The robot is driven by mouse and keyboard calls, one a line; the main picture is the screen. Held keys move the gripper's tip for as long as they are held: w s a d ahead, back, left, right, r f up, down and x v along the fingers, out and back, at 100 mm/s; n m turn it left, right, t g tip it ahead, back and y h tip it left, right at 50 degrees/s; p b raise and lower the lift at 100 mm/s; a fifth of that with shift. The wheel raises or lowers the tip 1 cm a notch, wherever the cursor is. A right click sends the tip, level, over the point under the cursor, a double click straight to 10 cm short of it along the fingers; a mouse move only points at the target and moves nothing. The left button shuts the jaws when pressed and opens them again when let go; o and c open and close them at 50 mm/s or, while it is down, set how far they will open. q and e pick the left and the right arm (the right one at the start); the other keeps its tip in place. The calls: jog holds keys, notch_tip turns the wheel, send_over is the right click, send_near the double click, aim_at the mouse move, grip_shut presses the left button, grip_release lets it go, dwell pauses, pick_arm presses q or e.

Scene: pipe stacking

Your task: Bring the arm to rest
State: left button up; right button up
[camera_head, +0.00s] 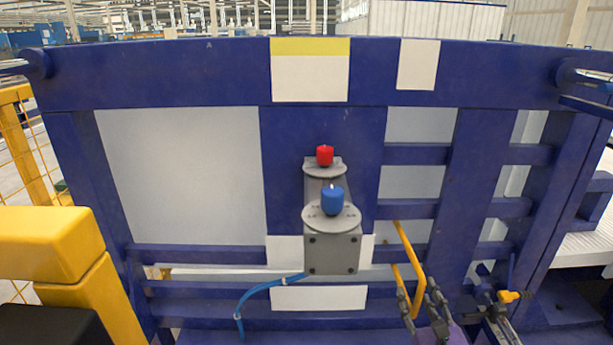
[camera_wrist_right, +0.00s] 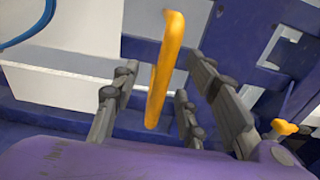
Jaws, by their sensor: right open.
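My right gripper (camera_head: 419,292) is low right of centre in the head view, in front of the blue frame. Its grey fingers are apart and it is open. A bent yellow bar (camera_head: 412,257) stands by its fingertips. In the right wrist view the same bar (camera_wrist_right: 165,70) shows between the spread fingers; I see no finger closed on it. A blue cylinder (camera_head: 332,201) stands upright on the front grey disc (camera_head: 345,219). A red cylinder (camera_head: 324,155) stands on a grey disc behind it. My left gripper is not in view.
The large blue frame (camera_head: 180,80) with bars and pale panels fills the view. A blue hose (camera_head: 255,290) runs down left of the grey bracket (camera_head: 333,252). A small yellow-handled fitting (camera_head: 508,296) is right of the gripper. The space around the cylinders is clear.

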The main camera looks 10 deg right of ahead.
jog(key=shift+s+a, duration=0.1)
jog(key=shift+s, duration=0.2)
